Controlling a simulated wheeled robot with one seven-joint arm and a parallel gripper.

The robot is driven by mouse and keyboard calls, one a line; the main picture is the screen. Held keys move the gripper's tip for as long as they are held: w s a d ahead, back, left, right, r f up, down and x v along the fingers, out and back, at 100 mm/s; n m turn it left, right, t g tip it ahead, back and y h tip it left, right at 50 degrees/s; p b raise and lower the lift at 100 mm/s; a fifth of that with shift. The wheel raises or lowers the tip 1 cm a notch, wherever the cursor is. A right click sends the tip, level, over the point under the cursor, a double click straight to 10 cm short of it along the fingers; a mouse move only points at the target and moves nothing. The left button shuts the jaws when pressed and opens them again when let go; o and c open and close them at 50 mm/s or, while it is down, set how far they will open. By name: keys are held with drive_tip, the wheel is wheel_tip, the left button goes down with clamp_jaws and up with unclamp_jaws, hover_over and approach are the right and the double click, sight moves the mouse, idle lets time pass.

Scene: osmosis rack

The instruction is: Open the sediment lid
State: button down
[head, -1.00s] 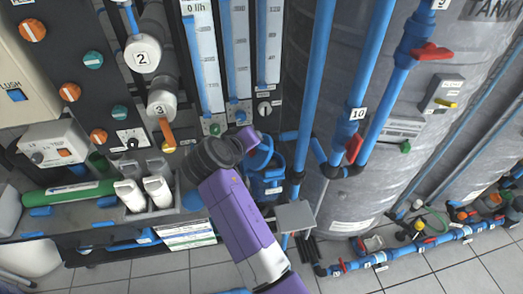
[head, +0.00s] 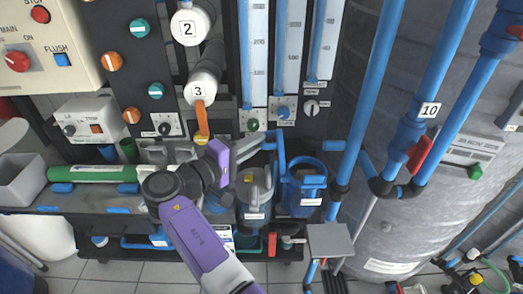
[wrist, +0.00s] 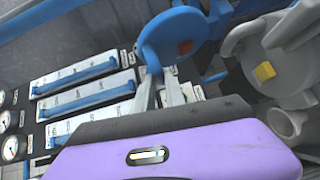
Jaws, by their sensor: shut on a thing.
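The sediment lid appears to be the blue round lid (wrist: 172,38) with an orange patch, at the fingertips of my gripper (wrist: 160,80) in the wrist view. In the head view my purple gripper (head: 258,150) reaches right from the black wrist, and the blue lid (head: 279,158) shows nearly edge-on, upright. It is above and beside a grey filter housing (head: 255,198) with a yellow tag. The gripper is shut on the blue lid; the exact contact is hard to see. The grey housing (wrist: 268,70) shows at right in the wrist view, its lower part cut off.
A blue filter housing (head: 304,190) stands close to the right of the grey one. Blue pipes and a red-handled valve (head: 420,152) run beside the large grey tank (head: 375,215). Flow meters (head: 253,60) rise behind. A grey box (head: 330,240) sits front right.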

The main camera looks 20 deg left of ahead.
drive_tip(key=shift+a+f+b, duration=0.25)
drive_tip(key=shift+b, duration=0.1)
drive_tip(key=shift+t, duration=0.3)
drive_tip(key=c, duration=1.7)
unclamp_jaws()
drive_tip(key=shift+s+a, duration=0.1)
drive_tip(key=v, duration=0.7)
drive_tip(key=shift+s+a, duration=0.15)
drive_tip(key=shift+s, duration=0.1)
